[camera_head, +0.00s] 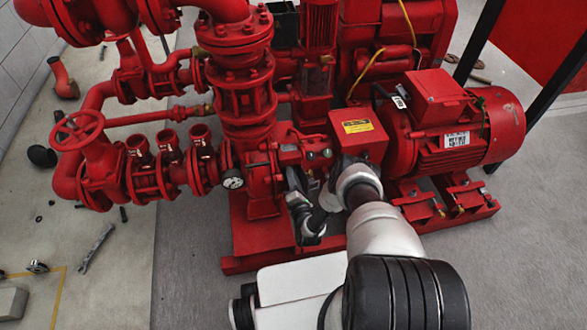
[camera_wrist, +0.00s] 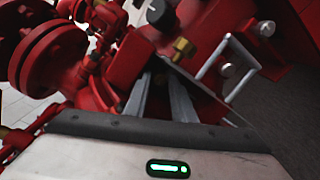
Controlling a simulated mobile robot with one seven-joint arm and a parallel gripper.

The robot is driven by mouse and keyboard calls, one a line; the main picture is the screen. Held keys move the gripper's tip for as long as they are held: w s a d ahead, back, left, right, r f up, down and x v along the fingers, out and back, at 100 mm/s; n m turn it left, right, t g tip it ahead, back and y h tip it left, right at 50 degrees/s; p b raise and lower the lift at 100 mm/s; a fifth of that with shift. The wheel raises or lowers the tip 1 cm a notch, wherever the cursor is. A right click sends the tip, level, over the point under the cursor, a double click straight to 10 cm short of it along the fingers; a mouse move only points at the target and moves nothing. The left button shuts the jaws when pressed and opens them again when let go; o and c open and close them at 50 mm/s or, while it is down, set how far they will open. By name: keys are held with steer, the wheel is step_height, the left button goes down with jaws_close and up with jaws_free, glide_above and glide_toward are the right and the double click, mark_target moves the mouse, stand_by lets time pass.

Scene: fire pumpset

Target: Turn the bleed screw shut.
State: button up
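In the wrist view, two grey fingers of my gripper (camera_wrist: 160,82) point into the red pump machinery, with a dark gap between them and nothing visible held. A small brass fitting (camera_wrist: 183,46) sits on the red casing just beyond and slightly right of the fingertips. It may be the bleed screw, but I cannot tell for sure. A black round cap (camera_wrist: 160,14) is above it. In the head view, my gripper is at the pump body near the middle, largely hidden by my wrist and the machinery. The bleed screw cannot be made out there.
A bent silver bar (camera_wrist: 229,42) and a round bolt head (camera_wrist: 265,28) are right of the fingers. In the head view, a red motor (camera_head: 450,125) is at right, a red control box (camera_head: 357,134) above my wrist, and a pressure gauge (camera_head: 232,183) at left. Floor is open at right.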

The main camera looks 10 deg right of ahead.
jaws_close()
stand_by(0.4)
steer(key=m, duration=2)
steer(key=shift+w+r, duration=0.1)
steer(key=shift+m, duration=0.3)
stand_by(0.3)
